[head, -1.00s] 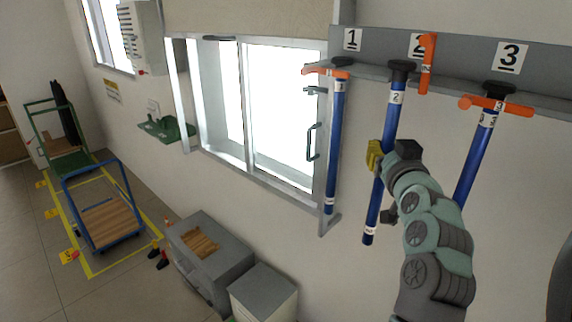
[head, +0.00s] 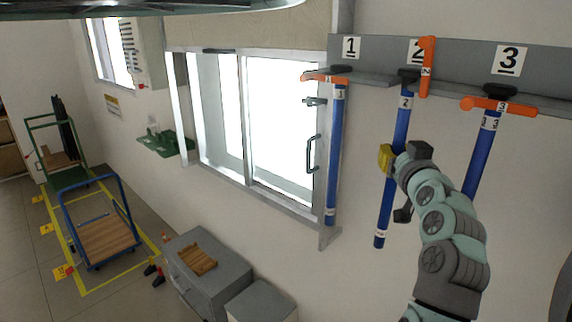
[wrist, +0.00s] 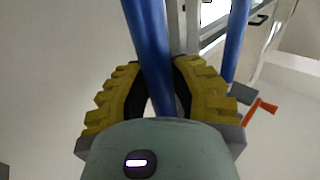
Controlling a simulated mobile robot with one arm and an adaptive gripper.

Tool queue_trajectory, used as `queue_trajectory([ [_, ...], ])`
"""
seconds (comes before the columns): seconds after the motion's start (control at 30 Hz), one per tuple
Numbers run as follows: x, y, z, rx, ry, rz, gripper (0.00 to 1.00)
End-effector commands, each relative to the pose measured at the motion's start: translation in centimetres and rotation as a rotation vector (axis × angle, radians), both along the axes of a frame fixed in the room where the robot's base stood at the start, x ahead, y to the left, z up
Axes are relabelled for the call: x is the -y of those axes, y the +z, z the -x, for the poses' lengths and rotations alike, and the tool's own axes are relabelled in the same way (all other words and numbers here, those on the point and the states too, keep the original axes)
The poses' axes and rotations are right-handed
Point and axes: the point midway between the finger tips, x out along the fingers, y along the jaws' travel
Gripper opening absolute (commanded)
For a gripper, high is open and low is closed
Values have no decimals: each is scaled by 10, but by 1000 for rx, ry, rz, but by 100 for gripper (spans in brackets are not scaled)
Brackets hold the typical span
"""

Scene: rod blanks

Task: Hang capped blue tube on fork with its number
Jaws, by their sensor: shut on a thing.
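My gripper (head: 386,158), with yellow fingers, is shut around the middle of a blue tube (head: 398,135) labelled 2. Its fingers (wrist: 155,90) close on the tube (wrist: 148,40) in the wrist view. The tube hangs down, leaning slightly, its lower end free. Its black cap (head: 409,74) is at the rack edge below the number 2 plate (head: 415,50); I cannot tell whether it rests in the fork. The orange latch (head: 427,66) at position 2 stands upright, just right of the cap.
Blue tubes hang at 1 (head: 335,150) and 3 (head: 483,155), either side, with orange latches (head: 325,78) (head: 497,105) lying across. The grey rack (head: 460,62) runs along the wall. A window (head: 245,120), grey cabinet (head: 212,280) and blue trolley (head: 105,240) are left.

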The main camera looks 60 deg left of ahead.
Motion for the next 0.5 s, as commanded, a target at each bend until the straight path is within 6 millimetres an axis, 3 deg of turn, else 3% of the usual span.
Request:
queue_trajectory([
  [0.47,-1,-2,1,1,1,-2,0],
  [0.5,-1,-2,1,1,1,-2,28],
])
